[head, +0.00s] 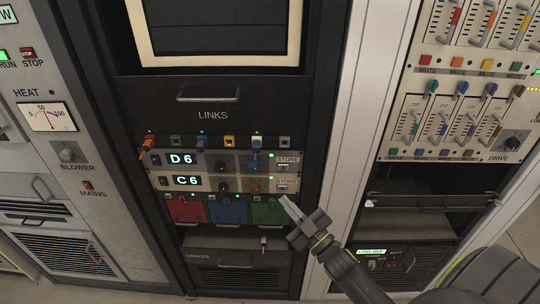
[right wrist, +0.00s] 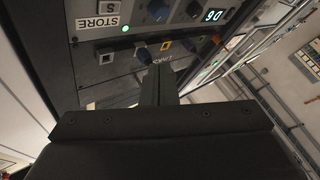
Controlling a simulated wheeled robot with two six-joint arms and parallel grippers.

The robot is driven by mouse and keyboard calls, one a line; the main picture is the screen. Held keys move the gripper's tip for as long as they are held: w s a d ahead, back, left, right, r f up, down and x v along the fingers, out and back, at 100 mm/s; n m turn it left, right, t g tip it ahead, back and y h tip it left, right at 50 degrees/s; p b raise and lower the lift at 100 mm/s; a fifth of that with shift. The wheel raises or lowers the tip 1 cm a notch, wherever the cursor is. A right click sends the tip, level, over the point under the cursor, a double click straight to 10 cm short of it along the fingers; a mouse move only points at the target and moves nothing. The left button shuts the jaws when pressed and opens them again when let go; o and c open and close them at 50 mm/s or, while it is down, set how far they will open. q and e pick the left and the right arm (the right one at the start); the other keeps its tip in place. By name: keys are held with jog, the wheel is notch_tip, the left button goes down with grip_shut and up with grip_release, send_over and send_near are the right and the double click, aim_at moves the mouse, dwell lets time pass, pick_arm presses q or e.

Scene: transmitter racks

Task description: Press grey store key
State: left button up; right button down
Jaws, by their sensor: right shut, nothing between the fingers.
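My left gripper is out of view.
Colored plugs (head: 200,145) stick out along the top of the LINKS panel. Red, blue and green flaps (head: 228,211) lie below the rows. A drawer handle (head: 208,97) juts out above. A fader rack (head: 418,125) stands to the right, past a pale post (head: 350,120).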

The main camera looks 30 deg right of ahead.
aim_at(283, 167)
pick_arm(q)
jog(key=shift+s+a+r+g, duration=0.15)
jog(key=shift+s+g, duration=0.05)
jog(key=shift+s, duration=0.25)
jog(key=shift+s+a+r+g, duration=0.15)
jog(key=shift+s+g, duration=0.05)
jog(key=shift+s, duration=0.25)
pick_arm(e)
jog(key=shift+w, duration=0.25)
jog(key=shift+d, duration=0.1)
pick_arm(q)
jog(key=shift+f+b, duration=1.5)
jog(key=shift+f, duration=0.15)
pick_arm(e)
jog(key=shift+w+d+r, duration=0.1)
jog(key=shift+w+d, duration=0.65)
jog(key=shift+w, duration=0.5)
jog(key=shift+w+d+f, duration=0.1)
jog(key=shift+w+d, duration=0.65)
jog(key=shift+w, duration=0.5)
jog(key=shift+w+d+r, duration=0.1)
jog(key=shift+w+d, duration=0.65)
jog(key=shift+w, duration=0.5)
jog(key=shift+w+d, duration=0.1)
jog(key=shift+w, duration=0.05)
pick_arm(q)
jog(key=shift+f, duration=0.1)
pick_arm(e)
jog(key=shift+w+d, duration=0.1)
jog(key=shift+w, duration=0.1)
